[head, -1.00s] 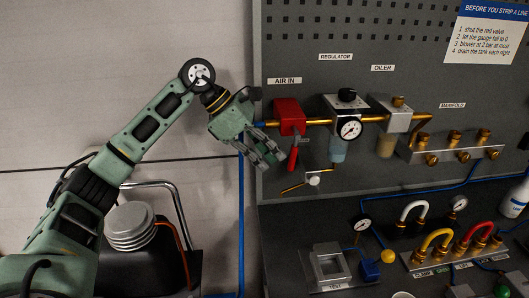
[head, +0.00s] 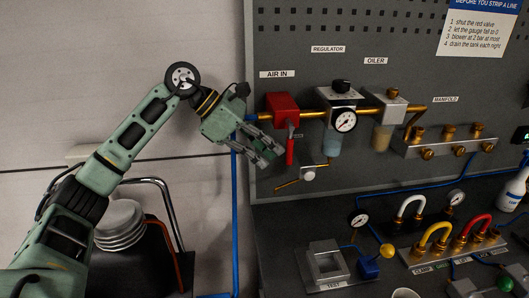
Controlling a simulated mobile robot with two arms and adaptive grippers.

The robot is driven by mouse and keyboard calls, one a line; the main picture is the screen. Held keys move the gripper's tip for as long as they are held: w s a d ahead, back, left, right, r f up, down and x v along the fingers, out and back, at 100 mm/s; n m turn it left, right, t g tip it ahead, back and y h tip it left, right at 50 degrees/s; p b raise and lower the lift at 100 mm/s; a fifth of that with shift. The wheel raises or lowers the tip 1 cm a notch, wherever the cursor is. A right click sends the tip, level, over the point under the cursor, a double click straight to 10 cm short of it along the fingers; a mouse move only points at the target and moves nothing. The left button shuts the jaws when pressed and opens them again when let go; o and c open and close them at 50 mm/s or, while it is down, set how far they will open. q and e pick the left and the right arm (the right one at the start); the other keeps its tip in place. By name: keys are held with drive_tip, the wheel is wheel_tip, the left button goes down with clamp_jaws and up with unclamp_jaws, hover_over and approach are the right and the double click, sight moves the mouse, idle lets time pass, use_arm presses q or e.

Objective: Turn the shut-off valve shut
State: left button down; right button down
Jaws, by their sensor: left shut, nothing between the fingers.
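The shut-off valve (head: 281,106) is a red block on the brass pipe under the AIR IN label, left on the grey panel. Its red lever (head: 289,152) hangs straight down, across the line of the pipe. My left gripper (head: 268,158) is just left of the lever, its fingers shut and pointing down to the right. The fingertips are close to the lever; I cannot tell whether they touch it. Nothing shows between the fingers. My right gripper is out of view.
The regulator with its gauge (head: 344,121), the oiler (head: 384,112) and the manifold (head: 450,146) continue right along the pipe. A small white-knobbed drain (head: 308,173) sits below the valve. Fittings, hoses and a test block (head: 327,262) stand on the bench below.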

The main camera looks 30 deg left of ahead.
use_arm(q)
drive_tip(key=v, duration=1.2)
